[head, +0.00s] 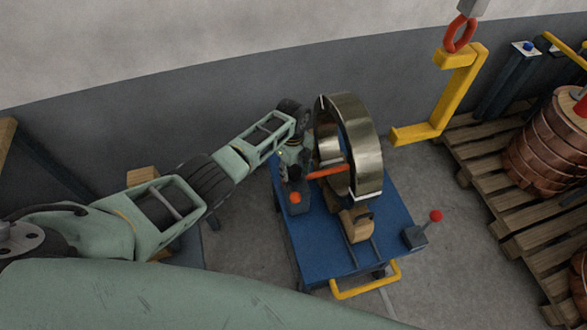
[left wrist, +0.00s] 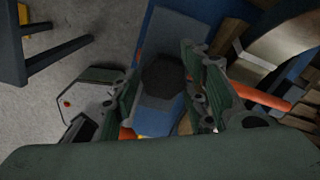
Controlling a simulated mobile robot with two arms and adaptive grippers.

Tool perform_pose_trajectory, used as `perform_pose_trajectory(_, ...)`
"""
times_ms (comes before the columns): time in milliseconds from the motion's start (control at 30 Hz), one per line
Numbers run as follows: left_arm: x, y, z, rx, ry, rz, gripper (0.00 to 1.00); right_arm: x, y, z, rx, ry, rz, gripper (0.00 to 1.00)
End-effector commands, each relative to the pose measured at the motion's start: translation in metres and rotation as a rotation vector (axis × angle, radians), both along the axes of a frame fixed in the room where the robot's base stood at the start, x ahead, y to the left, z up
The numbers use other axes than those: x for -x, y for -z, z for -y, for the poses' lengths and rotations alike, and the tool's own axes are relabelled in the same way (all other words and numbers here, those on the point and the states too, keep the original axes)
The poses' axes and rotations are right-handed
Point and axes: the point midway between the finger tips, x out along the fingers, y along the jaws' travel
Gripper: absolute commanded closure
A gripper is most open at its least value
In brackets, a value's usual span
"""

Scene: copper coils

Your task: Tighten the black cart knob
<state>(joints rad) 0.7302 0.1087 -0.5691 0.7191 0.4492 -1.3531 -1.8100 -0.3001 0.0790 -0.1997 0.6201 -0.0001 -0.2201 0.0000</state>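The blue cart (head: 335,255) stands on the floor in the middle of the head view. It carries a large upright metal ring (head: 365,145) with an orange bar (head: 327,172) by its lower part. My left gripper (head: 293,152) is at the cart's back left corner, beside the ring. In the left wrist view, the dark faceted black knob (left wrist: 163,74) sits on a blue post (left wrist: 157,116). The fingers of my left gripper (left wrist: 165,64) are apart, one on each side of the knob; I cannot tell whether they touch it. The gripper hides the knob in the head view. My right gripper is not in view.
A yellow hook (head: 455,95) hangs behind the cart. Wooden pallets (head: 500,205) with copper coils (head: 550,145) stand at the right. The cart has a yellow handle (head: 365,285) in front and a red-tipped lever (head: 430,222). Bare floor lies between cart and pallets.

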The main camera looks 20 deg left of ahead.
Motion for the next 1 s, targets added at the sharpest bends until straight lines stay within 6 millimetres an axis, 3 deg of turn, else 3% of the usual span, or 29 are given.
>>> perform_pose_trajectory(367, 0.001, 0.000, 0.001, 0.003, -0.002, -0.001, 0.49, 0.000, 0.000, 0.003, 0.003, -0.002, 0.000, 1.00)
perform_pose_trajectory(533, 0.000, -0.010, 0.001, 0.004, -0.001, 0.001, 0.49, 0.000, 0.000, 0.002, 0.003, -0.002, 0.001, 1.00)
perform_pose_trajectory(1000, 0.000, -0.100, 0.000, 0.002, -0.001, 0.003, 0.49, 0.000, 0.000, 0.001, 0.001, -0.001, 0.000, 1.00)
